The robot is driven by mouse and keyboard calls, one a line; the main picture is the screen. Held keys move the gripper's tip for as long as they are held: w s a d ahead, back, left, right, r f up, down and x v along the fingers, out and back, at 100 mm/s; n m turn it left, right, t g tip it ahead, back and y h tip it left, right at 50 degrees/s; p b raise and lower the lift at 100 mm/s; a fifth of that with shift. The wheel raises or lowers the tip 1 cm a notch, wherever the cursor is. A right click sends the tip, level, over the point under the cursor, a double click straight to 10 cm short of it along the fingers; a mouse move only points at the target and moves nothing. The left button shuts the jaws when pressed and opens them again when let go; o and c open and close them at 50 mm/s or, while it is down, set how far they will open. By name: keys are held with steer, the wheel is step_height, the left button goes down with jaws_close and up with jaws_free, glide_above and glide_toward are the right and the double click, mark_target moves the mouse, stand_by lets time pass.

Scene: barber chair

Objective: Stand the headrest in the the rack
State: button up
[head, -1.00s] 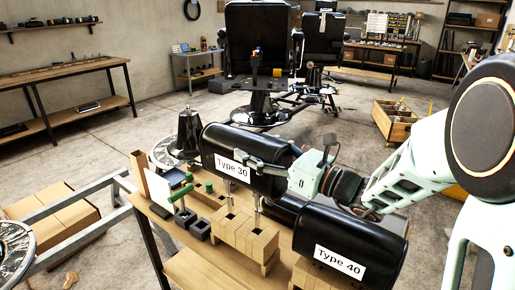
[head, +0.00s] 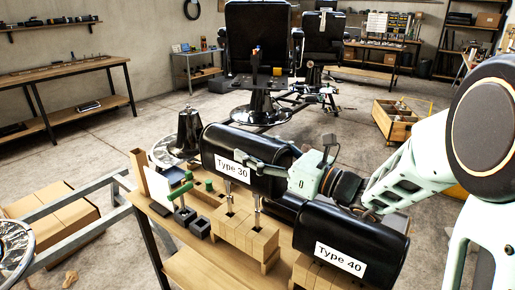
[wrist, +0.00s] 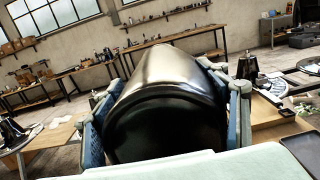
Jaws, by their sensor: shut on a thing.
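The black headrest labelled Type 30 (head: 240,150) is a padded roll with two metal posts below it. In the head view it sits upright over the wooden rack (head: 245,236), a row of light blocks with slots. The posts reach down to the top of the rack; how deep they sit I cannot tell. My gripper (head: 283,157) is shut on this headrest from its right end. In the wrist view the headrest (wrist: 165,90) fills the space between both fingers. A second black headrest labelled Type 40 (head: 345,232) stands on blocks at the near right.
The wooden bench (head: 195,266) carries small dark blocks with green-handled tools (head: 185,212) left of the rack. A dark cone (head: 189,133) stands behind. A barber chair (head: 258,60) stands further back. Open floor lies between the bench and chair.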

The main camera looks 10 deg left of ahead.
steer(key=shift+f+b, duration=1.15)
steer(key=shift+f, duration=0.15)
steer(key=shift+r, duration=0.2)
